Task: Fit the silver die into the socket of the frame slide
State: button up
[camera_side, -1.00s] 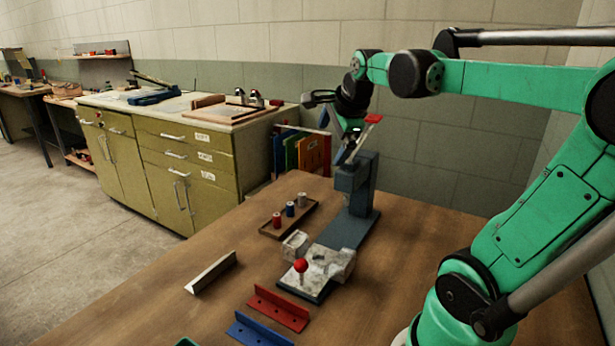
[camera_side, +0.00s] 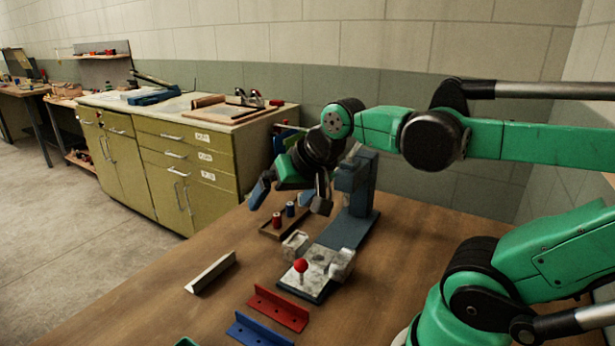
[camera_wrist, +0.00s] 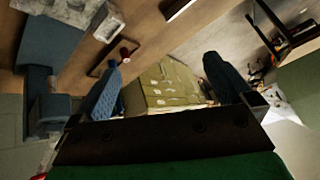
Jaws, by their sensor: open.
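A small wooden tray (camera_side: 270,234) on the table holds a red die (camera_side: 277,221) and a blue die (camera_side: 290,209). The silver die is hidden behind my gripper in the side view. My gripper (camera_side: 289,198) is open and empty, its fingers spread above the tray. The blue-grey press frame (camera_side: 354,188) stands upright just right of the gripper. Its slide and socket cannot be made out. In the wrist view, the tray (camera_wrist: 97,69) and a die (camera_wrist: 124,52) show beyond the left finger, and the press (camera_wrist: 50,45) lies at left.
A grey fixture with a red ball knob (camera_side: 301,266) sits in front of the press. A silver angle strip (camera_side: 211,272), a red bracket (camera_side: 278,307) and a blue bracket (camera_side: 256,330) lie nearer. An olive cabinet (camera_side: 180,165) stands behind.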

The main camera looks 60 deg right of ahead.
jog(key=a+f+n, duration=0.1)
jog(key=n, duration=0.1)
jog(key=s+a+f+n+y, duration=0.1)
jog(key=a+f+n, duration=0.1)
jog(key=n, duration=0.1)
jog(key=shift+a, duration=0.3)
jog(key=shift+a+f+n, duration=0.2)
jog(key=shift+a+n, duration=0.1)
jog(key=shift+n, duration=0.3)
jog(key=c, duration=0.4)
jog(key=shift+a, duration=0.1)
jog(key=c, duration=0.6)
